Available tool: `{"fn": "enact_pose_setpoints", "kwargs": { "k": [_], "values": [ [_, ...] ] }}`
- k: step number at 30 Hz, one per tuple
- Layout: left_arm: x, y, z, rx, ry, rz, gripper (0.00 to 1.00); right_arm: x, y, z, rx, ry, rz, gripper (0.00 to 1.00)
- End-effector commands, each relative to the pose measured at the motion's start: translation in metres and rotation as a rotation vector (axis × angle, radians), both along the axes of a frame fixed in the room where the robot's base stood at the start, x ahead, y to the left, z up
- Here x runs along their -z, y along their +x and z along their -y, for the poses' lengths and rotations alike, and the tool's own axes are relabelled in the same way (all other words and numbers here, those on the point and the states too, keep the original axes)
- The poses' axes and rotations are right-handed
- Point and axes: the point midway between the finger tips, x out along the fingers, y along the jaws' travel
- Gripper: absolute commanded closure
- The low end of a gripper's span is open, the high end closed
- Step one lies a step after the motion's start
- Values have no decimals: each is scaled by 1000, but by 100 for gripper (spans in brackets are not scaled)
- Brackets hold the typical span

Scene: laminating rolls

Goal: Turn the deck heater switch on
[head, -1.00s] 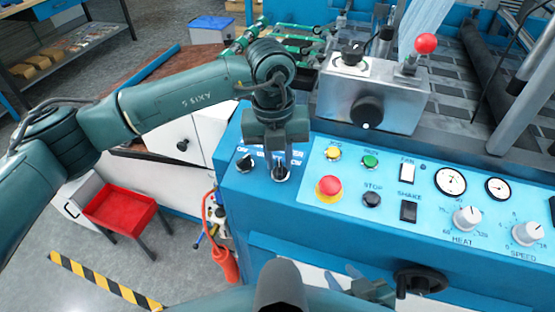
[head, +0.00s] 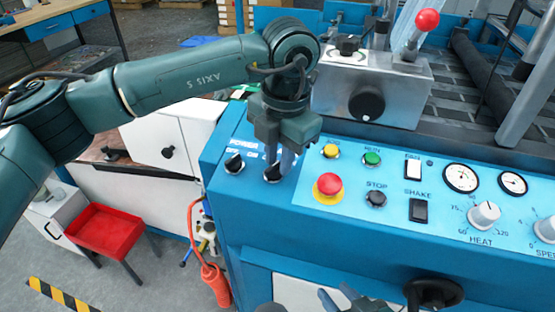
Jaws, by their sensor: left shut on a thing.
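A blue control panel (head: 300,200) fills the middle of the head view. On its left part are two black rotary switches: the left one (head: 235,164) stands under a label reading POWER, and the right one (head: 272,174) is at my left gripper. The right switch's label is mostly covered by that gripper, so I cannot read it fully. My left gripper (head: 279,168) points down and is shut on this right switch. The switch's pointer position is hidden by the fingers. My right gripper (head: 342,299) shows only partly at the bottom edge, below the panel, away from the switches.
To the right on the panel are a red stop button (head: 328,184), a green button (head: 372,158), a shake switch (head: 418,210), a heat knob (head: 484,215) and gauges. A grey box (head: 372,95) with a red-balled lever stands behind. A red tray (head: 105,230) is at left.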

Motion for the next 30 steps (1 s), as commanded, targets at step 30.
{"fn": "enact_pose_setpoints", "kwargs": {
  "k": [30],
  "values": [
    [0,-1,1,67,13,5,69,4,-3,1,2,3,1,64]
  ]
}}
